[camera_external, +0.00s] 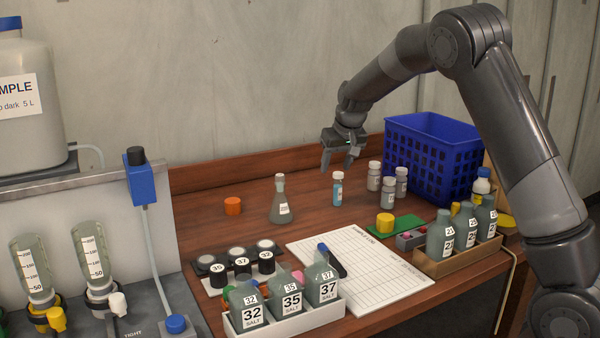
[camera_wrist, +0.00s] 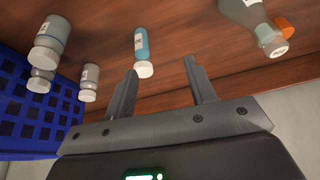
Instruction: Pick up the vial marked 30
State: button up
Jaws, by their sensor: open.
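Several small capped vials stand on the wooden bench; their labels are too small to read, so I cannot tell which is marked 30. One vial with blue liquid (camera_external: 337,190) stands apart, left of a group of grey vials (camera_external: 388,193). In the wrist view the blue vial (camera_wrist: 142,45) shows just beyond the fingertips, slightly left of the middle of the gap, and the grey vials (camera_wrist: 88,82) lie further left. My gripper (camera_external: 337,166) is open and empty, close above or behind the blue vial's cap; it also shows in the wrist view (camera_wrist: 160,66).
A blue basket (camera_external: 432,155) stands behind the grey vials. A conical flask (camera_external: 282,203) and an orange cap (camera_external: 233,206) are to the left. A paper sheet (camera_external: 352,270), a green pad (camera_external: 400,226) and racks of bottles are in front.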

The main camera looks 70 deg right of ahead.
aim_at(337, 193)
jog(key=d+f, duration=0.1)
jog(key=f, duration=0.1)
jog(key=d+f, duration=0.3)
jog(key=f, duration=0.1)
jog(key=shift+w+d+f, duration=0.15)
jog(key=shift+d+f, duration=0.05)
jog(key=shift+d, duration=0.1)
jog(key=shift+s+d+x, duration=0.1)
jog(key=shift+s+x, duration=0.1)
jog(key=shift+x, duration=1.3)
jog(key=shift+s+d+x, duration=0.1)
jog(key=shift+s+x, duration=0.05)
jog(key=shift+x, duration=1.4)
jog(key=c, duration=1.1)
